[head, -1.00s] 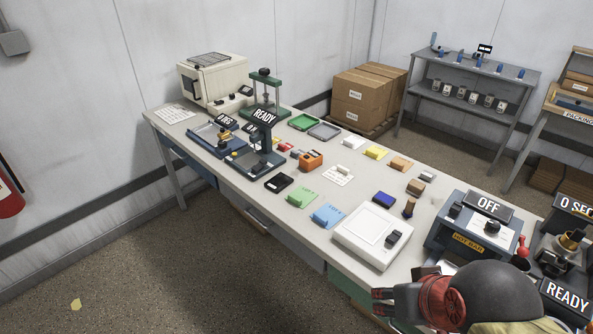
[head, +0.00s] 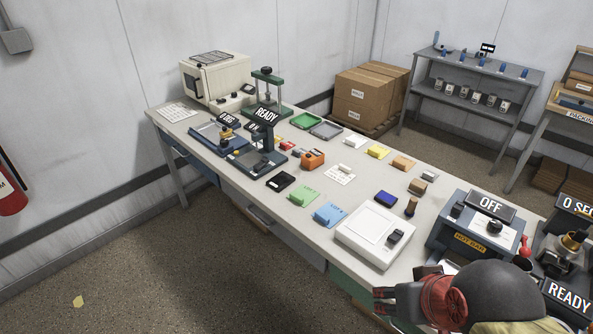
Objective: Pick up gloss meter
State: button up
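No label marks the gloss meter, and I cannot tell for certain which device it is. Small devices on the long table (head: 240,172) include an orange boxy one (head: 312,159) near the middle, a flat black one (head: 281,181) to its lower left, and a dark one with a blue top (head: 386,198) further right. My gripper (head: 381,301) is at the lower right, in front of the table's near edge and apart from these devices. Its dark fingers point left. The small view does not show whether they are open or shut, and no held object shows.
A white flat instrument (head: 366,240) and the hot bar unit (head: 470,240) stand close to my gripper. Green (head: 304,195) and blue (head: 330,214) pads lie along the near edge. A press labelled READY (head: 264,140) stands further left.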

aim_at(317, 158)
jog(key=i+j, duration=0.25)
jog(key=i, duration=0.15)
jog(key=i+j+u, duration=0.1)
jog(key=i+j, duration=0.15)
jog(key=i, duration=0.15)
jog(key=i+j, duration=0.2)
jog(key=i, duration=0.2)
jog(key=i+j+u, duration=0.15)
jog(key=i, duration=0.25)
